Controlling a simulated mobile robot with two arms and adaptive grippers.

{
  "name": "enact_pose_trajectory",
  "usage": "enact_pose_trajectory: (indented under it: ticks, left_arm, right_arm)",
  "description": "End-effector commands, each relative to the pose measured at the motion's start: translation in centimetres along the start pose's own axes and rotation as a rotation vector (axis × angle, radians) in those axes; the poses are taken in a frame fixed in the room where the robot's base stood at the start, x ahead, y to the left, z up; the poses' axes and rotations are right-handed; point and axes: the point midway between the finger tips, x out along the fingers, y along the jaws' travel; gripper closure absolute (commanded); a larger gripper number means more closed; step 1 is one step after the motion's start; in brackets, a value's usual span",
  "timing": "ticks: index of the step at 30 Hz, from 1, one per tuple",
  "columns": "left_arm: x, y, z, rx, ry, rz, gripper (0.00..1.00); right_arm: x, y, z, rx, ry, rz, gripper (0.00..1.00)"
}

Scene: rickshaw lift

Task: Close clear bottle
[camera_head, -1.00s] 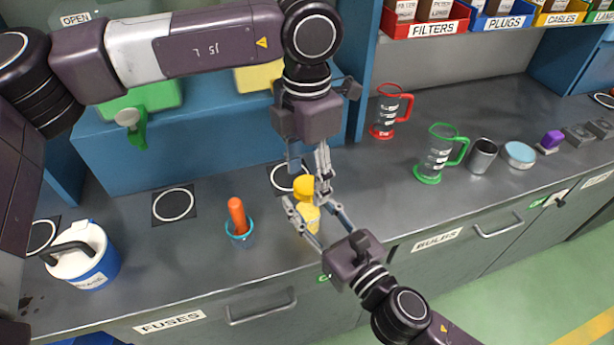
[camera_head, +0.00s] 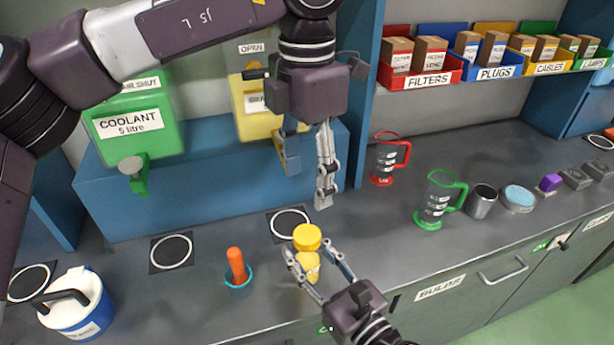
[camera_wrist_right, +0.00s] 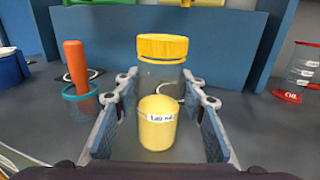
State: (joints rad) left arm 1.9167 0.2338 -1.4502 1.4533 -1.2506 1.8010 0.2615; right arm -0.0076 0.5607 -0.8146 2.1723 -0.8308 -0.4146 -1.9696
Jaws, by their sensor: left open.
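The clear bottle (camera_head: 308,268) stands upright near the counter's front, with yellow contents in it and a label on its side. Its yellow cap (camera_head: 307,237) sits on top; how tightly it is seated I cannot tell. In the right wrist view the bottle (camera_wrist_right: 157,120) is between the fingers, with the cap (camera_wrist_right: 162,47) above them.
An orange-handled tool stands in a blue cup (camera_head: 238,279) left of the bottle. A blue-white canister (camera_head: 78,310) is at far left. Red (camera_head: 383,180) and green (camera_head: 436,221) jugs and a metal cup (camera_head: 482,199) stand to the right. A blue raised shelf (camera_head: 200,200) is behind.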

Motion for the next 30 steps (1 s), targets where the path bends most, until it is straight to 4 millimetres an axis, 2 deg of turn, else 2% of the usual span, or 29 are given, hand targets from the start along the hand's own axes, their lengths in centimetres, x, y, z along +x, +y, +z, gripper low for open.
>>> enact_pose_trajectory:
  ticks: [1,5,16,20,30]
  left_arm:
    - [0.0,0.0,0.0,0.000,0.000,0.000,0.46]
    - [0.0,0.0,0.0,0.000,0.000,0.000,0.46]
    - [0.1,0.0,0.0,0.000,0.000,0.000,0.46]
    - [0.1,0.0,0.0,0.000,0.000,0.000,0.46]
    - [0.1,0.0,0.0,0.000,0.000,0.000,0.46]
  right_arm:
    - [0.0,0.0,0.1,0.000,-0.001,0.000,0.55]
    - [0.0,0.0,0.1,0.000,-0.001,0.000,0.42]
    - [-0.5,0.0,-0.1,0.000,0.001,0.000,0.42]
    - [-1.9,0.0,-0.1,0.001,0.002,0.000,0.42]
    - [-7.0,0.0,-0.1,0.003,0.002,-0.001,0.42]
